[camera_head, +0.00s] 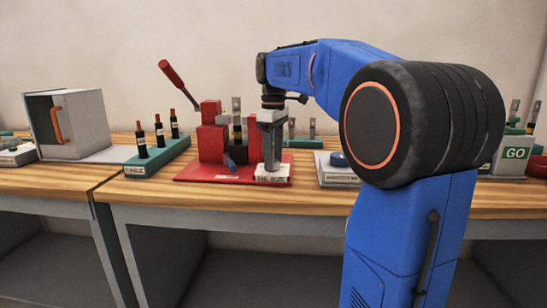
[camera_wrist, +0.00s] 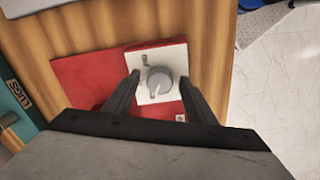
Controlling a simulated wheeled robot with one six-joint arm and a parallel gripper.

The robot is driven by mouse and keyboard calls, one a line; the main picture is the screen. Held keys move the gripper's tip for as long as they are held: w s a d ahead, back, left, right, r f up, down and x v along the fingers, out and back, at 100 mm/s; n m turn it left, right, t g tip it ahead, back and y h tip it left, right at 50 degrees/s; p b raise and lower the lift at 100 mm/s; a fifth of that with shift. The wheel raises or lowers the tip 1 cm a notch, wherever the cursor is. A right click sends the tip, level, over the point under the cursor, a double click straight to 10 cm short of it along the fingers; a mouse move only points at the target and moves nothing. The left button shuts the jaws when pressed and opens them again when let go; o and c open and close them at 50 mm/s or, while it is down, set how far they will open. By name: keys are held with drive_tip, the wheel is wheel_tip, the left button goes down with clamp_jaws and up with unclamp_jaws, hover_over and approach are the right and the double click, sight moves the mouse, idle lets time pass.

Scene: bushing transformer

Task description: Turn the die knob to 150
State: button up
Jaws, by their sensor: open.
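The die knob (camera_wrist: 160,80) is a round grey knob with a pointer, on a white plate (camera_wrist: 159,59). In the wrist view its pointer faces toward the lower left. The plate's front reads "DIE SIZE" in the head view (camera_head: 272,174). It sits at the right end of the red base (camera_head: 206,173) of the press (camera_head: 211,143). My gripper (camera_wrist: 158,84) is open, pointing down over the plate, with one finger on each side of the knob and a gap to each. In the head view my gripper (camera_head: 271,155) hides the knob. The dial numbers are too small to read.
The red lever (camera_head: 172,75) rises at the left of the press. A green rack (camera_head: 158,158) with several dark bushings stands further left.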

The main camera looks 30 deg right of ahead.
drive_tip(key=c, duration=1.1)
drive_tip(key=shift+o, duration=0.3)
drive_tip(key=shift+m, duration=0.3)
drive_tip(key=m, duration=1.1)
drive_tip(key=shift+a, duration=0.1)
drive_tip(key=shift+m, duration=0.3)
drive_tip(key=o, duration=1)
